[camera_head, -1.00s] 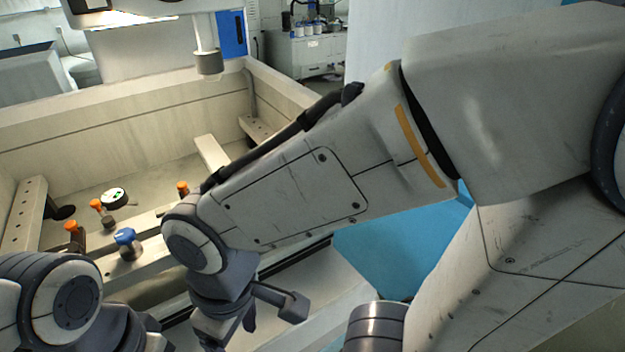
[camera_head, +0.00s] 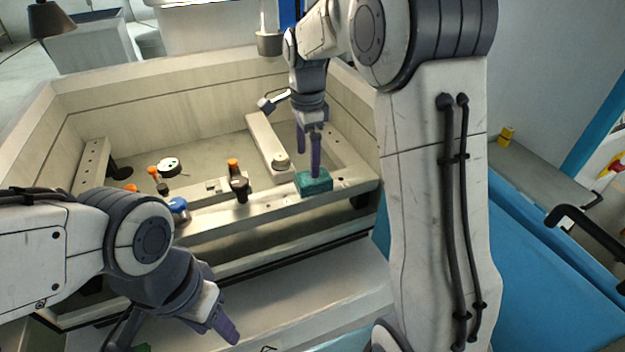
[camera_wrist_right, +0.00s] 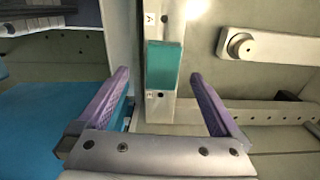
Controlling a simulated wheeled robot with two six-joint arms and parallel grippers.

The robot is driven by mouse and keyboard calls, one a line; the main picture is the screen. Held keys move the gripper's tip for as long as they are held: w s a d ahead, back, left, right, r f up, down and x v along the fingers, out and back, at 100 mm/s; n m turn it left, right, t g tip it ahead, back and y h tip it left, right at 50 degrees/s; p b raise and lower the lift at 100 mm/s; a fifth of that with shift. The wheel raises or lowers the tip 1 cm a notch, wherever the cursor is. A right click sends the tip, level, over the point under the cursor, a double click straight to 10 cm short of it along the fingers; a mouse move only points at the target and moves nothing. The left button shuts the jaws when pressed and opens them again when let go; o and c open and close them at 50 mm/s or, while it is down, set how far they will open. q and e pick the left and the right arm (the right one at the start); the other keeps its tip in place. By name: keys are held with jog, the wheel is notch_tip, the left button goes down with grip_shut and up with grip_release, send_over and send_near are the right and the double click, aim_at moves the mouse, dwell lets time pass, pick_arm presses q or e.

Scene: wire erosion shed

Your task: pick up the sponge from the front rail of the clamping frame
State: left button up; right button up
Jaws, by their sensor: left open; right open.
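The sponge is a teal block (camera_head: 314,184) lying on the right part of the front rail (camera_head: 268,208) of the clamping frame. Contact cannot be told. My left gripper (camera_head: 218,320) is open and empty low in front of the frame, partly hidden by its own wrist.
On the frame's left part stand a blue-topped knob (camera_head: 179,209), an orange-topped clamp (camera_head: 239,183) and a round dial gauge (camera_head: 169,165). A pale bar (camera_head: 265,142) with a round knob lies behind the sponge. High tank walls enclose the frame. The front ledge (camera_head: 310,285) is mostly clear.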

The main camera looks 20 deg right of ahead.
aim_at(307, 177)
jog(key=f, duration=0.5)
jog(key=f+p, duration=0.1)
jog(key=f, duration=0.1)
jog(key=shift+w+f, duration=0.25)
jog(key=shift+f, duration=0.1)
jog(key=shift+r, duration=0.1)
jog(key=c, duration=1.3)
